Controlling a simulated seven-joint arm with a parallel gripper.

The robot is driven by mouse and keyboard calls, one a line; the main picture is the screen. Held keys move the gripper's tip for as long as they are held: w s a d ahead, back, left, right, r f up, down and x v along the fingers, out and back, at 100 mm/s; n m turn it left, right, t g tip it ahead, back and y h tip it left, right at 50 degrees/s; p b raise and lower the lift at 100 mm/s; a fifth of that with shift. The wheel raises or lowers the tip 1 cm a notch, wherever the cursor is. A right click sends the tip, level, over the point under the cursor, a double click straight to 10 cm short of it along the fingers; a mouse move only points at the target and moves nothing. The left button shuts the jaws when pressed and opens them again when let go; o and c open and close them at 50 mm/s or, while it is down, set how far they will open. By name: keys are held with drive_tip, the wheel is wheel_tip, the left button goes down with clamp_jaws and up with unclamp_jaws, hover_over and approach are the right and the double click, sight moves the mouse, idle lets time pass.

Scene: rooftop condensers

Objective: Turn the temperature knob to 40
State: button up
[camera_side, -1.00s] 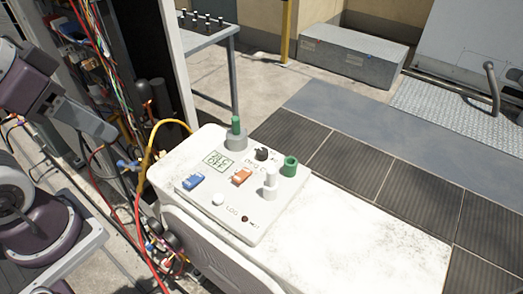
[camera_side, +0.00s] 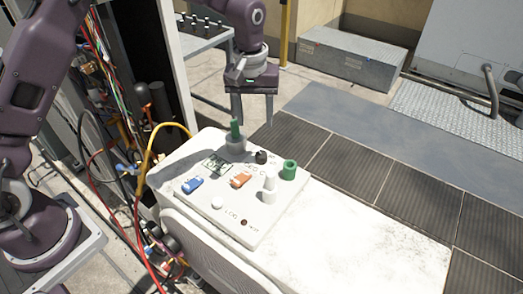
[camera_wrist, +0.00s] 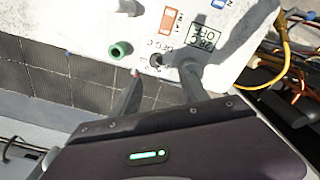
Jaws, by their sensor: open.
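The temperature knob is a small black knob (camera_side: 262,157) beside the "DEG C" lettering, near the far edge of the white control panel (camera_side: 240,222). It also shows in the wrist view (camera_wrist: 156,60), a little beyond the gap between the fingers. My gripper (camera_side: 253,116) is open and empty, fingers pointing down, above the far edge of the panel and apart from the knob. Its fingers also show in the wrist view (camera_wrist: 160,88). The knob's pointer setting is too small to read.
A green ring (camera_side: 289,170), a white peg (camera_side: 269,188), an orange switch (camera_side: 240,180) and a blue switch (camera_side: 193,185) crowd the panel. Cables hang at left. The unit's right top is clear.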

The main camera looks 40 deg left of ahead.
sight(262, 154)
drive_tip(key=shift+n+g, duration=0.3)
drive_tip(key=shift+n, duration=0.1)
drive_tip(key=f, duration=0.4)
drive_tip(key=w+f, duration=0.1)
drive_tip(key=f, duration=0.7)
drive_tip(key=shift+w+d+f, duration=0.3)
drive_tip(key=shift+d+f, duration=0.05)
drive_tip(key=shift+d, duration=0.05)
clamp_jaws()
